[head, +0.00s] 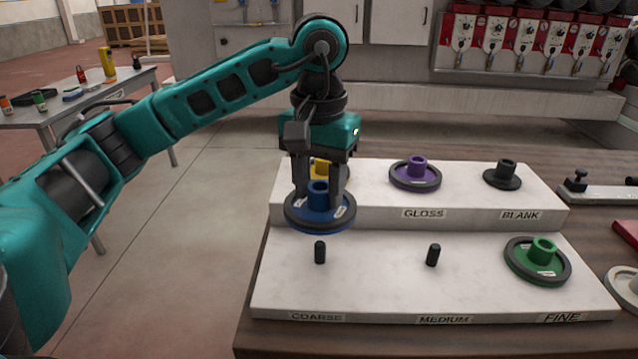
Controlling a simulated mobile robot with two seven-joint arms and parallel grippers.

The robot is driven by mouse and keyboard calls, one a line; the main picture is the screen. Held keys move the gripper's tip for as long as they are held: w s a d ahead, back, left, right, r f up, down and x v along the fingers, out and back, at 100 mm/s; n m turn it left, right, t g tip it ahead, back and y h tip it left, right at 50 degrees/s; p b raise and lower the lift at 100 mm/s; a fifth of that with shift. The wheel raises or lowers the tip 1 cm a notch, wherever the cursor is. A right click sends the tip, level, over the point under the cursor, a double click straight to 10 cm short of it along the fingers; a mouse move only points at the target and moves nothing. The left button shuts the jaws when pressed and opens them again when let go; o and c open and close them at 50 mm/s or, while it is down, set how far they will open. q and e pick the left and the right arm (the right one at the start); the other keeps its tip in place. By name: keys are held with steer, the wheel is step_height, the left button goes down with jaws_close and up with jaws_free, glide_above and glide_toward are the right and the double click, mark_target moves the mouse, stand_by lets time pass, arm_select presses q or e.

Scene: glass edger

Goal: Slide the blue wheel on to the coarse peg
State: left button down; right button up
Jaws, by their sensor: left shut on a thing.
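The blue wheel (318,214) has a dark rim and a raised blue hub. My left gripper (319,188) is shut on its hub and holds it in the air, roughly level. The wheel hangs above and slightly behind the coarse peg (320,251), a short black upright post on the lower step. The peg is bare and stands behind the label COARSE (316,317). Wheel and peg are apart. My right gripper does not show.
On the white stepped rack (385,290), the medium peg (433,254) is bare and a green wheel (538,261) sits at FINE. A purple wheel (415,175) and a black piece (502,175) stand on the upper step. A yellow hub (321,168) shows behind my gripper.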

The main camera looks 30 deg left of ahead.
arm_select(q)
steer(key=b, duration=0.3)
glide_above(319, 244)
step_height(319, 244, down, 4)
steer(key=shift+f, duration=0.1)
steer(key=shift+f+b, duration=0.35)
steer(key=shift+b, duration=0.1)
steer(key=shift+f, duration=0.3)
steer(key=shift+b, duration=0.6)
stand_by(0.5)
steer(key=shift+f, duration=0.2)
steer(key=shift+f+b, duration=0.3)
steer(key=shift+b, duration=0.1)
steer(key=shift+f+b, duration=1.7)
steer(key=shift+f, duration=0.3)
